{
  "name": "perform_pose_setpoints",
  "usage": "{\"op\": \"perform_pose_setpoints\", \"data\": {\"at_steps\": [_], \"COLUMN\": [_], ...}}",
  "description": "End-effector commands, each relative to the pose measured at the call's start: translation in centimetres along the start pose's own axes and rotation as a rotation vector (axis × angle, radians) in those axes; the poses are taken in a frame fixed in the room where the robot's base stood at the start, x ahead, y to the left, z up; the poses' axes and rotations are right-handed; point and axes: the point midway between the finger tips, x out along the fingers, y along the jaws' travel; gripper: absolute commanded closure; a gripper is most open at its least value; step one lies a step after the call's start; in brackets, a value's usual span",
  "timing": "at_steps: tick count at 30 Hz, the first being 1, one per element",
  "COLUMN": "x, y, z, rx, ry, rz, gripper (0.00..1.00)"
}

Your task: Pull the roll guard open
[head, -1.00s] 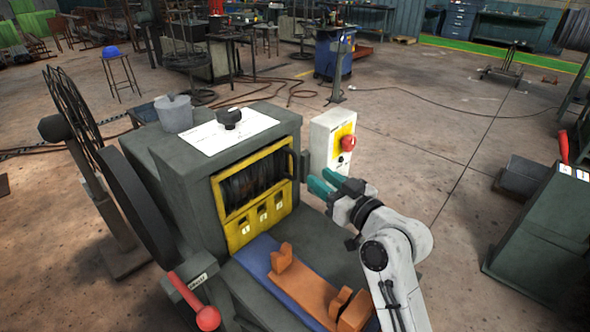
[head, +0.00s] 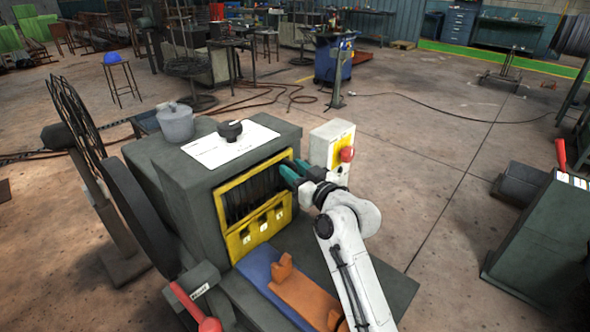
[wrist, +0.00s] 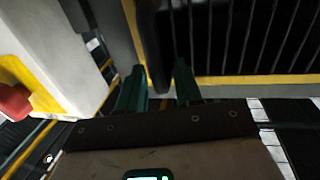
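The roll guard (head: 262,234) is a yellow frame with dark upright bars on the front of the grey machine (head: 187,205). It appears closed over the opening. In the wrist view its bars and yellow lower edge (wrist: 245,80) show at the upper right. A dark upright handle (wrist: 153,45) stands at the guard's edge, its lower end in line with the gap between my fingers. My gripper (head: 290,168) has teal fingers at the guard's right edge. In the wrist view the gripper (wrist: 158,88) is open, fingers apart. Contact with the handle cannot be told.
A white control box with a red button (head: 347,154) stands close to the right of my gripper. An orange bracket (head: 290,285) lies on the blue strip below the guard. Open floor lies to the right.

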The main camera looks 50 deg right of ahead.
Motion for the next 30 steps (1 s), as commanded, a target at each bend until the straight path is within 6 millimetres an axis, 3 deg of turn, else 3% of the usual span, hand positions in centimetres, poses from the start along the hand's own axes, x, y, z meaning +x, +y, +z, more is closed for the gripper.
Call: {"op": "perform_pose_setpoints", "data": {"at_steps": [5, 15, 30], "x": [-0.01, -0.04, -0.10], "y": [-0.01, 0.07, 0.21], "z": [0.01, 0.00, -0.02], "rx": [0.000, 0.000, 0.001], "ry": [0.000, 0.000, 0.001], "rz": [0.000, 0.001, 0.008], "gripper": [0.67, 1.00, 1.00]}}
